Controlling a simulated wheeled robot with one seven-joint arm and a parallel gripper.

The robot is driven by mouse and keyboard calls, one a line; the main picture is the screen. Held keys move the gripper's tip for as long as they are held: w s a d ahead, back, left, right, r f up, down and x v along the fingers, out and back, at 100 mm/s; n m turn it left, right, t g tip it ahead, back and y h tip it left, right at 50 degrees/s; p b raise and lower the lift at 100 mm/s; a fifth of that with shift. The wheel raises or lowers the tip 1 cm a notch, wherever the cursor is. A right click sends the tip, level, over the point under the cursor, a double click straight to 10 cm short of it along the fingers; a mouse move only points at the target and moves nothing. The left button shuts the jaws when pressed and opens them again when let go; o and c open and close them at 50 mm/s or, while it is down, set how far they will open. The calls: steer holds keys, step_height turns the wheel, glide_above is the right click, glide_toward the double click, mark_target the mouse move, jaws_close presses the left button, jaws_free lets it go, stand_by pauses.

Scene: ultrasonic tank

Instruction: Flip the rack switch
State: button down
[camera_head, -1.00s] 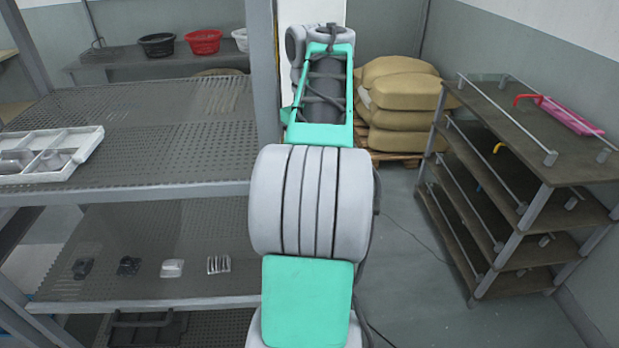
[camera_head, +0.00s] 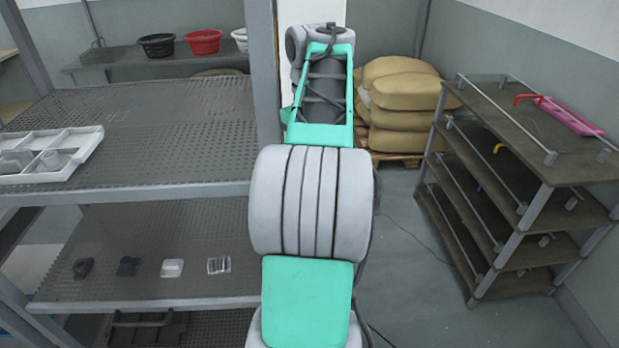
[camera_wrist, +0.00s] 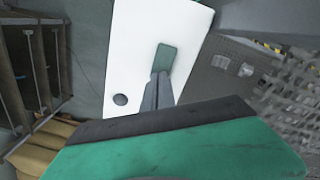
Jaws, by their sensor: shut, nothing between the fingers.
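In the wrist view, a white panel (camera_wrist: 135,45) fills the middle. It carries a dark green rectangular piece (camera_wrist: 167,54), which looks like the switch, and a dark round knob (camera_wrist: 120,99) lower left. My gripper (camera_wrist: 161,76) is shut and empty, with its narrow grey fingertips overlapping the lower end of the green piece; I cannot tell if they touch it. Which way the switch is set cannot be told. In the head view, a white upright surface (camera_head: 322,11) shows behind my arm, and my gripper is hidden.
A perforated metal rack (camera_head: 190,140) stands left, with a white divided tray (camera_head: 84,152) on its upper shelf and several small items below. Tan sacks (camera_head: 400,95) are stacked behind right. A brown shelf cart (camera_head: 530,140) stands right. Floor (camera_head: 410,260) between cart and arm is clear.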

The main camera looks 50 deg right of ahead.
steer(key=shift+f+b, duration=1.05)
steer(key=shift+f, duration=0.05)
stand_by(0.6)
step_height(320, 180, up, 7)
steer(key=p, duration=0.7)
